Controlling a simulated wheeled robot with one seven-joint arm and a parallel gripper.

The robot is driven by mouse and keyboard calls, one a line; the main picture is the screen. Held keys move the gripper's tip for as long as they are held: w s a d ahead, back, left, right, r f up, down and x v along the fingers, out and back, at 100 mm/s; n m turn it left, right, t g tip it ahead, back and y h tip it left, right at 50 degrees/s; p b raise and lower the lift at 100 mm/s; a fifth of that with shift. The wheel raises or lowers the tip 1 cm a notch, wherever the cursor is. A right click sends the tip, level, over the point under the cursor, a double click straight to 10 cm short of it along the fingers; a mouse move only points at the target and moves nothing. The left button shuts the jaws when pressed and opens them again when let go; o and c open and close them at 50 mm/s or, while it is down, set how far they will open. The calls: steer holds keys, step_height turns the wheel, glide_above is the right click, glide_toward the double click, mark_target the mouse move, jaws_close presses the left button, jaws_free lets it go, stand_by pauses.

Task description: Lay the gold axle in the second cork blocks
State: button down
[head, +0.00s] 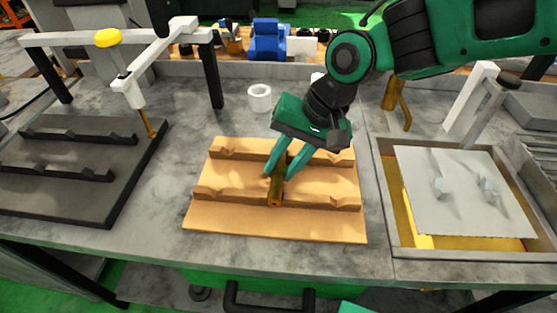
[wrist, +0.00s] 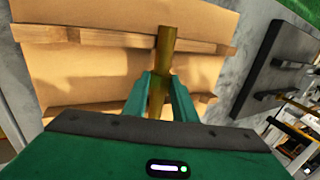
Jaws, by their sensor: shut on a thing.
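The gold axle (head: 275,194) is a dark golden rod over the middle of the tan cork blocks (head: 230,196), which are two notched rails on a flat board. My gripper (head: 278,174) is shut on the axle from above, with a green finger on each side. The axle runs across both rails, between their left and right notches. I cannot tell whether it rests in the middle notches or is just above them. In the wrist view the axle (wrist: 165,44) sticks out past the fingers over one rail of the cork (wrist: 90,90).
A dark notched board (head: 60,190) lies at the left, with a white-armed stand (head: 150,60) behind it. A white ring (head: 259,98) stands behind the cork. A framed tray with a grey plate (head: 465,190) is at the right. Bare tabletop surrounds the cork.

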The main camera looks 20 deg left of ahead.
steer(key=c, duration=1.4)
jaws_free()
steer(key=shift+o, duration=0.2)
steer(key=v, duration=1.1)
steer(key=shift+w+a, duration=0.1)
